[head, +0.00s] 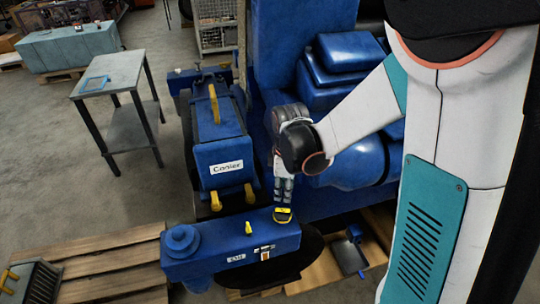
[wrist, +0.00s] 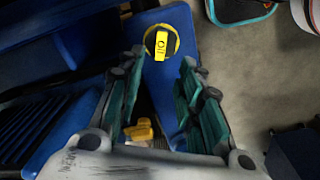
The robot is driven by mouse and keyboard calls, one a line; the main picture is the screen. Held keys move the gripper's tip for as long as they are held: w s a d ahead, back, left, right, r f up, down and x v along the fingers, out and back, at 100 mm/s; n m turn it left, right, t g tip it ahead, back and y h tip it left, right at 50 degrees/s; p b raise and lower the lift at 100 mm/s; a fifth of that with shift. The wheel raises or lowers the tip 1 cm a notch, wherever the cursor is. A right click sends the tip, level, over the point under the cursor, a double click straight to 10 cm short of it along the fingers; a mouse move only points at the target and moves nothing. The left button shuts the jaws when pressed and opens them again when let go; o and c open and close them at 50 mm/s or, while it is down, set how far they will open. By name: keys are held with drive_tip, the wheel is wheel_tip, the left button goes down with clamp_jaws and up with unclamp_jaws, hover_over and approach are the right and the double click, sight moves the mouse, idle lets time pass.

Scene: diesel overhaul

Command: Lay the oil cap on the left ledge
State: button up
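The oil cap (head: 283,214) is yellow and black and sits at the right end of the blue housing (head: 215,252) at the front of the engine. In the wrist view the oil cap (wrist: 173,44) shows its yellow "OIL" bar, on a blue surface just beyond the fingertips. My gripper (head: 283,200) is directly over the cap in the head view. In the wrist view my gripper (wrist: 162,64) is open, its two teal-padded fingers apart with nothing held between them. I cannot tell which surface is the left ledge.
The blue cooler unit (head: 222,140) has yellow handles and stands left of my arm. A yellow lever (head: 249,228) rises beside the cap. A grey side table (head: 108,76) stands at the left, and wooden pallets (head: 100,262) lie at lower left. Floor between them is clear.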

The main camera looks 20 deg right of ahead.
sight(283, 209)
drive_tip(key=shift+n, duration=0.4)
drive_tip(key=f+b, duration=0.6)
drive_tip(key=f, duration=0.4)
drive_tip(key=shift+w, duration=0.2)
clamp_jaws()
